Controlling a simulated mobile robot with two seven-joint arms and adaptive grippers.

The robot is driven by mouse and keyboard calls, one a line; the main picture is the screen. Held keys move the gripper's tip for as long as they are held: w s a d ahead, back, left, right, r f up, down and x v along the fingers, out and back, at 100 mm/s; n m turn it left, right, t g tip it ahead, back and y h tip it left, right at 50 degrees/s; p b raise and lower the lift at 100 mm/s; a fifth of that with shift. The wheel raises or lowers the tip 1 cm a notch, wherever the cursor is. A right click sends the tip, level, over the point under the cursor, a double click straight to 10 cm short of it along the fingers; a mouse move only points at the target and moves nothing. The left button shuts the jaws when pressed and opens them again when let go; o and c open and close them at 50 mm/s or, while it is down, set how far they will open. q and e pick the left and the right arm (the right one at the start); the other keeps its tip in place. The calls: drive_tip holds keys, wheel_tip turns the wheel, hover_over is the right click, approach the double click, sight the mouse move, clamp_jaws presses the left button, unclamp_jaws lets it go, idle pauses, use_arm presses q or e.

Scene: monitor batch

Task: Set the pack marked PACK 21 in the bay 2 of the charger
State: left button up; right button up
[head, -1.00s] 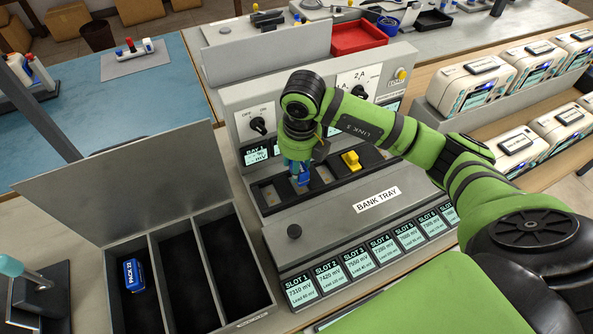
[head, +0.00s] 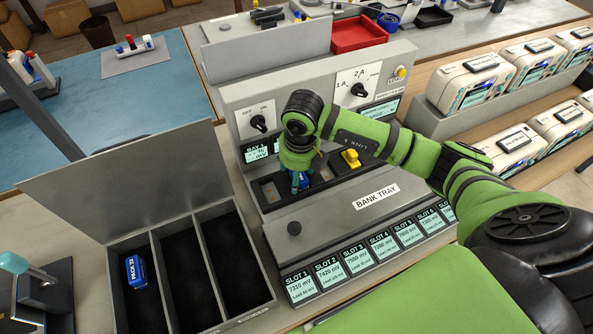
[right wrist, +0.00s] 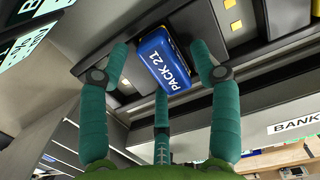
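The blue pack marked PACK 21 (right wrist: 166,62) shows in the right wrist view, sitting in a dark recess of the charger. My right gripper (right wrist: 162,75) has its teal fingers spread around the pack, with visible gaps on both sides. In the head view the gripper (head: 301,183) is down at the second bay from the left of the charger (head: 330,221), and its fingers mostly hide the pack. Bay 1 (head: 269,191) is empty, left of the gripper. My left gripper is not in view.
A blue pack marked PACK 22 (head: 137,272) lies in the left compartment of an open grey box (head: 246,252); the other compartments are empty. A yellow piece (head: 351,158) stands right of the gripper. Knobs (head: 259,123) and slot displays (head: 331,271) flank the bays.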

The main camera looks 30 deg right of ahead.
drive_tip(key=shift+r+p, duration=0.3)
drive_tip(key=shift+r, duration=0.05)
wheel_tip(320, 180, up, 12)
drive_tip(key=s+b, duration=0.1)
drive_tip(key=b, duration=0.1)
drive_tip(key=shift+s+f+b, duration=0.2)
drive_tip(key=shift+s+b, duration=0.05)
drive_tip(key=shift+b, duration=0.15)
